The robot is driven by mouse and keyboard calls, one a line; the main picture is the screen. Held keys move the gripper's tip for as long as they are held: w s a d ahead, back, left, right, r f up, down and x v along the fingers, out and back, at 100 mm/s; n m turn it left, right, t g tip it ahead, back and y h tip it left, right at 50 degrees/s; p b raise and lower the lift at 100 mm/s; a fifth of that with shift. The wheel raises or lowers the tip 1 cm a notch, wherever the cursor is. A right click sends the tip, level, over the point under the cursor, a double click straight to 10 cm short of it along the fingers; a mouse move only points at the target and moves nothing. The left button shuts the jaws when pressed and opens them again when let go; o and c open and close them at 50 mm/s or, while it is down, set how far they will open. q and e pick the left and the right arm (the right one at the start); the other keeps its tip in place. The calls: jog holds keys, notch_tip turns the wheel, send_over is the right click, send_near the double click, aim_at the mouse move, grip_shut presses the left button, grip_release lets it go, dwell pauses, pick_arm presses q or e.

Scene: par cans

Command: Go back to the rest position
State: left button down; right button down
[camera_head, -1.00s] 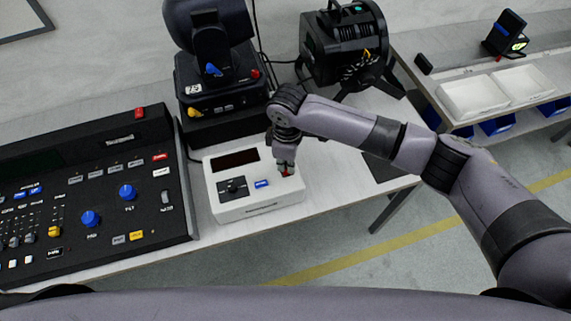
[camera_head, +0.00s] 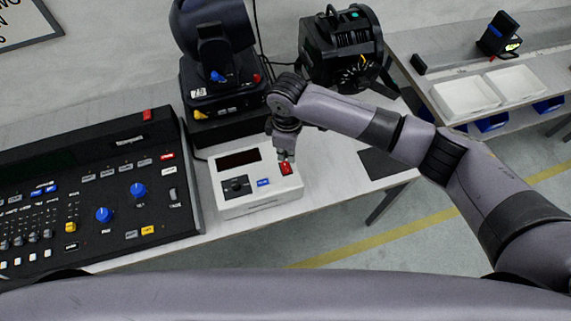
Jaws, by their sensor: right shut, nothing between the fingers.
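My right gripper (camera_head: 285,155) is shut and empty, pointing down just above the back right part of a white control box (camera_head: 252,207). Its tips are close to a red button (camera_head: 285,169) on the box; the red button shows clearly below them. The box also has a dark display (camera_head: 239,159), a black knob (camera_head: 237,187) and a blue button (camera_head: 263,182). My right arm reaches in from the right side of the picture. My left gripper is not in view.
A black mixing console (camera_head: 95,190) lies left of the box. A moving-head light (camera_head: 215,60) on a black base and a black par can (camera_head: 345,48) stand behind it. A side bench at the right holds white trays (camera_head: 465,95). A dark mat (camera_head: 385,163) lies right of the box.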

dwell(0.3)
